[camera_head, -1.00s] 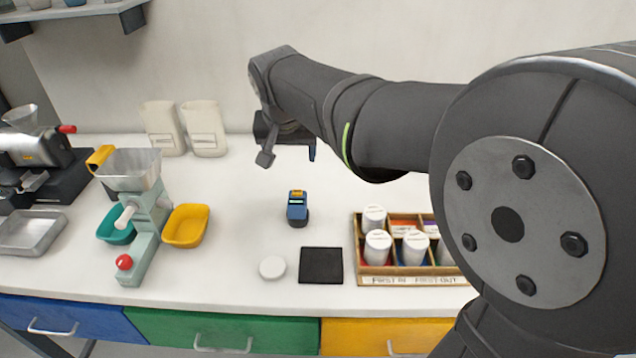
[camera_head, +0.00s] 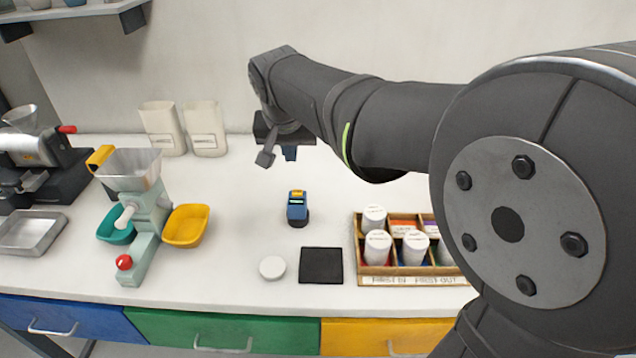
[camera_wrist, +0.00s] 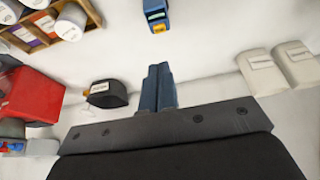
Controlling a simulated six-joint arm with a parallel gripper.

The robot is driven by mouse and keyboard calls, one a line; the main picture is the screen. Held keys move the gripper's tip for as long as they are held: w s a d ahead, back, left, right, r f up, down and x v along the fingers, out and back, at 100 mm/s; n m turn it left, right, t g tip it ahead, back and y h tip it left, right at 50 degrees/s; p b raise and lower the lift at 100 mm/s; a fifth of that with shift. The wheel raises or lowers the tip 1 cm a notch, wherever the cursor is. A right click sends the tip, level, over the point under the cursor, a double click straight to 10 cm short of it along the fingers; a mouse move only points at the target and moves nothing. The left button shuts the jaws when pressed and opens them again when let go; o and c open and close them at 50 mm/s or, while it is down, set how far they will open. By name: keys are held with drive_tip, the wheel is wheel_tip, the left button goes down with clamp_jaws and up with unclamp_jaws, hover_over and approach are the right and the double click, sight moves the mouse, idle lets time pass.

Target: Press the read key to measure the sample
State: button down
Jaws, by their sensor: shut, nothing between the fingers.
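The small blue meter (camera_head: 297,212) with a yellow top and a pale green display stands on the white bench. It also shows at the top of the wrist view (camera_wrist: 156,12). Its read key is too small to make out for certain. My gripper (camera_head: 290,154) hangs above the bench behind the meter, apart from it. In the wrist view its two blue fingers (camera_wrist: 158,68) are together, with nothing between them, and the meter lies beyond their tips.
A wooden tray of jars (camera_head: 412,280) stands right of the meter. A black square pad (camera_head: 321,265) and a white round lid (camera_head: 272,268) lie in front. A yellow bowl (camera_head: 186,226) and a green mill (camera_head: 146,228) stand left. Two pale bags (camera_head: 205,130) stand by the wall.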

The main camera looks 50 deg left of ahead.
idle(0.8)
drive_tip(key=t+h, duration=0.4)
drive_tip(key=t, duration=0.2)
hover_over(294, 193)
drive_tip(key=shift+m, duration=0.4)
drive_tip(key=shift+f, duration=2.35)
drive_tip(key=shift+f, duration=0.1)
drive_tip(key=shift+s+f, duration=0.1)
drive_tip(key=shift+f, duration=4.2)
drive_tip(key=shift+f, duration=0.1)
drive_tip(key=shift+f, duration=0.35)
